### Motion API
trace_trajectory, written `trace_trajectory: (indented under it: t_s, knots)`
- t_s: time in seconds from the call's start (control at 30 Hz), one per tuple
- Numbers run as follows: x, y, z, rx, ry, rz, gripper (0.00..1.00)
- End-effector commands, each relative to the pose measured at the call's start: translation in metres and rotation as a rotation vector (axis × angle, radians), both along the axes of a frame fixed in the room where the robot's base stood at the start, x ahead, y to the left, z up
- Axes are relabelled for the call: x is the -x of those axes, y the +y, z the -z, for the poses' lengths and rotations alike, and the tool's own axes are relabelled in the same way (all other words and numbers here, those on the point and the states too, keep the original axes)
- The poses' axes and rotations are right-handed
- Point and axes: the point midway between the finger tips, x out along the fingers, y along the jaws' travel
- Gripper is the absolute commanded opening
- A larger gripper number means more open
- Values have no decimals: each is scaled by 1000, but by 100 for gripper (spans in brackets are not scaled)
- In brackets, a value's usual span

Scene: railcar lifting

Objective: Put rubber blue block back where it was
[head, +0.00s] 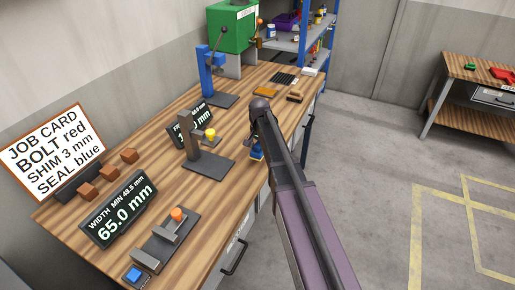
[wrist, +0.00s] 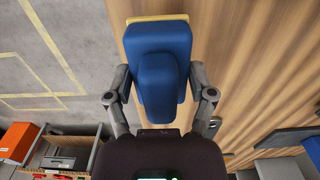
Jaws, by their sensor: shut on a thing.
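The blue block (wrist: 160,35) fills the upper middle of the wrist view, with a narrower raised blue part towards me and a yellow strip along its top edge. My gripper (wrist: 158,82) is shut on it, one finger at each side. In the head view a bit of blue, seemingly this block (head: 257,154), shows beside my arm over the right edge of the workbench (head: 222,185). My arm hides most of the gripper there. I cannot tell whether the block touches the bench.
A grey stand with a yellow knob (head: 210,134) is just left of my arm. A blue press (head: 208,75), flat trays (head: 284,79) and small brown pieces stand farther back. A width gauge (head: 172,240) and display are nearer. Open floor (head: 385,190) lies right.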

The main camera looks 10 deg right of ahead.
Motion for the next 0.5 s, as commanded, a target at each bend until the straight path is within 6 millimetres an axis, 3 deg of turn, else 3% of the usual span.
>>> trace_trajectory:
  t_s: [0.13, 0.5]
  knots:
    - [-17, -2, 2, 0, 0, 0, 33]
    - [-19, -1, 2, 0, 0, -1, 33]
